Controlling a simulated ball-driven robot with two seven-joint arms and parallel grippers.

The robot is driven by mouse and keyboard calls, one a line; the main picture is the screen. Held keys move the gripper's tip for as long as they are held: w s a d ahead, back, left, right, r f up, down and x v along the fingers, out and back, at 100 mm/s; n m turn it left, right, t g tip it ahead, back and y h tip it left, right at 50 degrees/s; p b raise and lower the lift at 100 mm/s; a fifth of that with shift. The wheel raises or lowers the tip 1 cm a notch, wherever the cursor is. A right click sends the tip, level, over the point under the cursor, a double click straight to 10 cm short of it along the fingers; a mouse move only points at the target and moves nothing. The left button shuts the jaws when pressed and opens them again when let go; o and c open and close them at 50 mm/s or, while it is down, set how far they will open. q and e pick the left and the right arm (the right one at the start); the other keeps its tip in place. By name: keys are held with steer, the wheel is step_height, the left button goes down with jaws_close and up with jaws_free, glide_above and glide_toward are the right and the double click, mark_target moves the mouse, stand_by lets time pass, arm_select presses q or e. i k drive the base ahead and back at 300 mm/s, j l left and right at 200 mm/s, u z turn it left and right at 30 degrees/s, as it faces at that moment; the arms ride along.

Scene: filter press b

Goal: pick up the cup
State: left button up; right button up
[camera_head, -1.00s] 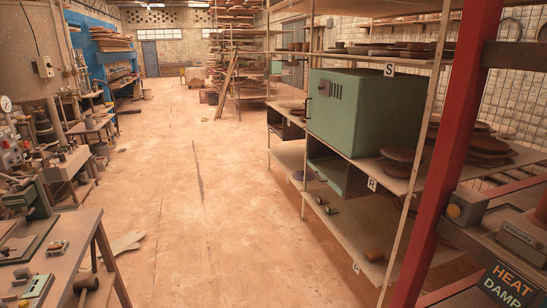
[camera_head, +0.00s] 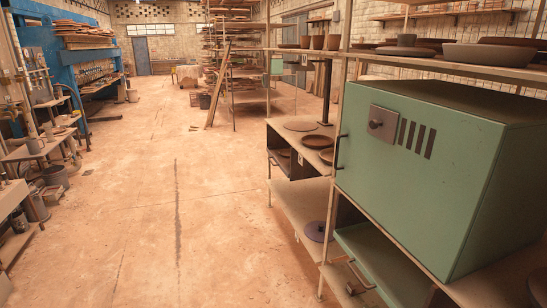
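Small brown cup-like vessels (camera_head: 318,42) stand upright on the upper shelf of the rack, right of the picture's middle. I cannot tell which of them, if any, is the cup of the task. Neither of my grippers is in view, and nothing in view is held.
A large green box (camera_head: 425,165) fills the rack's near part at right. Brown plates (camera_head: 318,141) lie on the middle shelf beyond it. A wooden ladder (camera_head: 217,92) leans at the back. A bucket (camera_head: 55,176) and benches line the left. The floor (camera_head: 185,215) between is clear.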

mark_target(318, 41)
steer(key=i+j+z, duration=0.1)
steer(key=i, duration=1.25)
